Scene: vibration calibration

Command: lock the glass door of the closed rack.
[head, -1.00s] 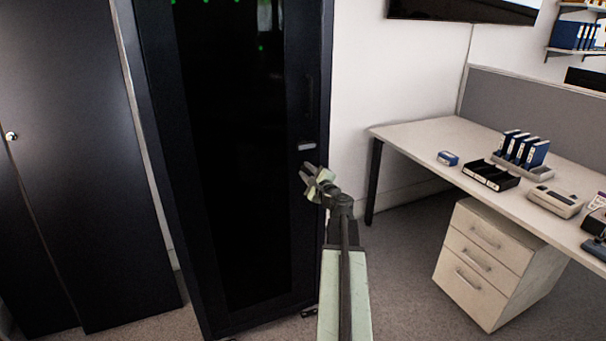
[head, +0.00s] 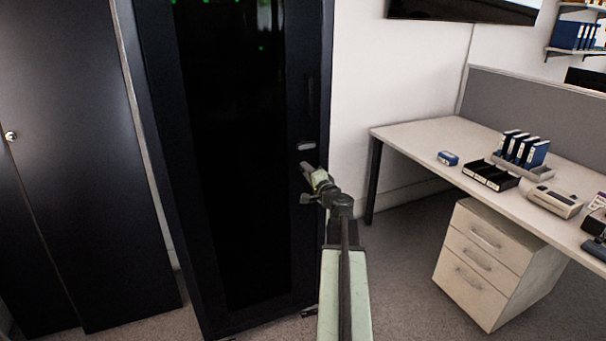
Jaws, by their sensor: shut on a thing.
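The closed rack (head: 160,150) is a tall black cabinet left of centre in the head view. Its dark glass door (head: 235,190) is shut, and green lights show through at the top. A small pale fitting (head: 306,146) sits on the right door frame, below a dark upright handle (head: 310,95). My gripper (head: 304,184) is at the right door frame just below that fitting. Its two fingers stand one above the other, shut on a small part at the door, apparently the lock. That part is hidden by the fingers, and its position cannot be read.
A desk (head: 420,140) stands at the right with binders, a black tray (head: 491,175) and devices on it. A white drawer unit (head: 490,265) is under it. A dark cabinet (head: 80,170) stands at the left. Some carpet between rack and drawers is free.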

